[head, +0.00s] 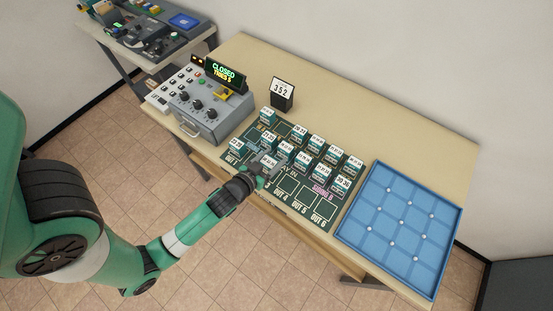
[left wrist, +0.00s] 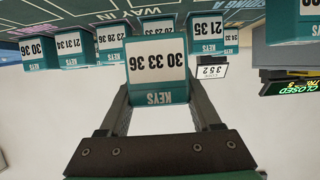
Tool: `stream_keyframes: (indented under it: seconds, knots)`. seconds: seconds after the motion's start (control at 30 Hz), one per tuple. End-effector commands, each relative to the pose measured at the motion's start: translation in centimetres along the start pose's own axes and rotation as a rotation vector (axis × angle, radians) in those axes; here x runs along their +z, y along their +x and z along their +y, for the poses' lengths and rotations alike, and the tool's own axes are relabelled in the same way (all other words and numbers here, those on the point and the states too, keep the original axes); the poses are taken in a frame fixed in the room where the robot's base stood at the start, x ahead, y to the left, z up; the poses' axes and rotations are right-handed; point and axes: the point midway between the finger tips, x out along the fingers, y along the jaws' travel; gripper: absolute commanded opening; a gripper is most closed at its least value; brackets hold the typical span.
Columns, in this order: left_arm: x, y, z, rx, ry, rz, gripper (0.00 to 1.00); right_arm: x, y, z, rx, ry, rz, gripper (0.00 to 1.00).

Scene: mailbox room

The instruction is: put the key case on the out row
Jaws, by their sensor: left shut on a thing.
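My left gripper (head: 262,173) is shut on a teal key case with a white number label (head: 269,161), over the front part of the dark green board (head: 290,187). In the left wrist view the held key case (left wrist: 157,68) sits between the two fingers; its label seems to read 30 33 36. The out row runs along the board's front edge. One key case (head: 236,147) stands at OUT 1. The OUT 4, OUT 5 and OUT 6 (head: 322,211) squares are bare. My arm hides part of the row near OUT 2 and OUT 3. My right gripper is not in view.
Several other key cases (head: 316,142) stand in rows behind on the board. A grey machine (head: 208,112) with a display reading CLOSED stands left. A card stand (head: 282,93) showing 352 is behind. A blue compartment tray (head: 377,244) lies right.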

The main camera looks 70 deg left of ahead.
Motion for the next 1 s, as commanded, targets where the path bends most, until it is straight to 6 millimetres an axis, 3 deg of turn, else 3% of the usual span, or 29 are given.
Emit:
stream_keyframes:
  seconds: [0.27,0.5,0.87,0.9,1.0]
  knots:
    - [0.9,0.8,-0.1,0.001,-0.002,0.002,0.05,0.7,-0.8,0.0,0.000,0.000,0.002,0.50]
    - [4.3,2.3,-0.4,-0.004,-0.002,0.002,0.05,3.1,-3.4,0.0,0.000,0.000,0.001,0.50]
    - [4.4,2.3,-0.4,-0.005,-0.003,0.002,0.05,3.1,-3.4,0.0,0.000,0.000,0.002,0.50]
    - [4.3,2.3,-0.4,-0.005,-0.003,0.001,0.68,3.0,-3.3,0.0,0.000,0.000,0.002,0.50]
    - [4.3,2.3,-0.4,-0.005,-0.003,0.001,0.86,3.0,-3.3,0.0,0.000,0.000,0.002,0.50]
